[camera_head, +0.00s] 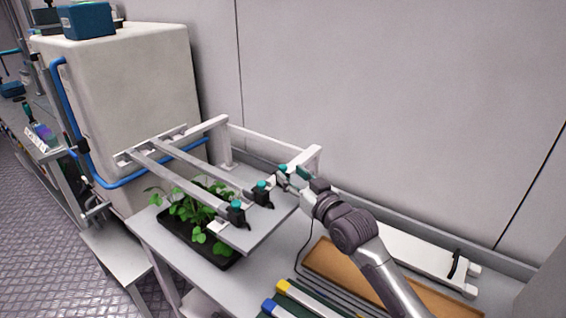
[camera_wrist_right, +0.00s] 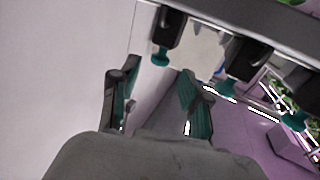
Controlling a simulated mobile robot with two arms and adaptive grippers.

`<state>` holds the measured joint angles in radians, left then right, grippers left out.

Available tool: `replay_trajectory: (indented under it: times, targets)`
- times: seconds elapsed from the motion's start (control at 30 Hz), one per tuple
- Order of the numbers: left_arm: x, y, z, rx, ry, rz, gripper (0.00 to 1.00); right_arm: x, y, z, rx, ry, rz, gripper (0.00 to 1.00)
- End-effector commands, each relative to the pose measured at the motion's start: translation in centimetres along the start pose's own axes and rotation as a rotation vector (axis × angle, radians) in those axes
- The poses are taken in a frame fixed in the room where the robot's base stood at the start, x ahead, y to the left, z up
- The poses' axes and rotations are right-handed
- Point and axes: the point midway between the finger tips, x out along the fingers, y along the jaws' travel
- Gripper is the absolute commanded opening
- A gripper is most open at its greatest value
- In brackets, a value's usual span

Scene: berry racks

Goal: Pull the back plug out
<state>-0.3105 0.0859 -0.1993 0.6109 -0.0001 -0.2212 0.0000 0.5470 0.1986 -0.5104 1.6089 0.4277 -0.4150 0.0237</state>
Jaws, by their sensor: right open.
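The back plug (camera_head: 283,169) is a black fitting with a teal end, at the far end of a row of three on the white rack's front bar. In the right wrist view the back plug (camera_wrist_right: 169,29) hangs top middle, its teal end just beyond my fingertips. My right gripper (camera_head: 293,177) is open beside the back plug; in the wrist view its two teal-padded fingers (camera_wrist_right: 156,80) are spread with nothing between them. Whether a finger touches the plug cannot be told. The middle plug (camera_head: 262,190) and front plug (camera_head: 237,212) sit nearer the camera. My left gripper is not in view.
A black tray of green plants (camera_head: 200,222) stands below the white rack (camera_head: 180,183). A large white tank (camera_head: 125,100) with blue pipe is at left. A brown board (camera_head: 335,262) and a black cable lie right of the rack. The wall is close behind.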

Motion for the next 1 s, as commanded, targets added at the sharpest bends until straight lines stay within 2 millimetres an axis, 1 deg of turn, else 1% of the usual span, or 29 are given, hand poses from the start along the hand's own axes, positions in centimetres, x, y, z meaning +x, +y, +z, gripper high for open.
replay_trajectory:
  times: [0.03,0.1,0.2,0.3,0.43,0.7,0.77,0.9,1.0]
  targets:
    - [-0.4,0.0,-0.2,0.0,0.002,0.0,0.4,1.1,0.0,-0.2,0.0,-0.001,0.0,0.47]
    - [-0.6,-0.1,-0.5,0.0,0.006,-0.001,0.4,2.3,-0.1,-0.2,0.001,-0.001,-0.001,0.47]
    - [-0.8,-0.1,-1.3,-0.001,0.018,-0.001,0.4,3.6,0.0,-0.1,0.001,-0.001,0.0,0.47]
    - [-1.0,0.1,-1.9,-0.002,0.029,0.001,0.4,4.4,-0.1,-0.1,0.0,0.0,-0.001,0.47]
    - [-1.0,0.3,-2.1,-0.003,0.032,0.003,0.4,5.0,0.0,0.0,-0.001,0.0,0.0,0.47]
    - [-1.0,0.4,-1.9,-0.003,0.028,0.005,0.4,5.1,0.0,0.0,0.0,0.0,0.0,0.47]
    - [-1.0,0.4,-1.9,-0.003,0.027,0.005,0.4,5.1,0.0,0.0,0.0,0.0,0.0,0.38]
    - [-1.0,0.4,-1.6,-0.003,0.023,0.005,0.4,5.0,0.0,0.0,0.0,0.0,0.0,0.15]
    - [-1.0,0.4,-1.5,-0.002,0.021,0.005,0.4,5.0,0.0,0.0,0.0,0.0,0.0,0.0]
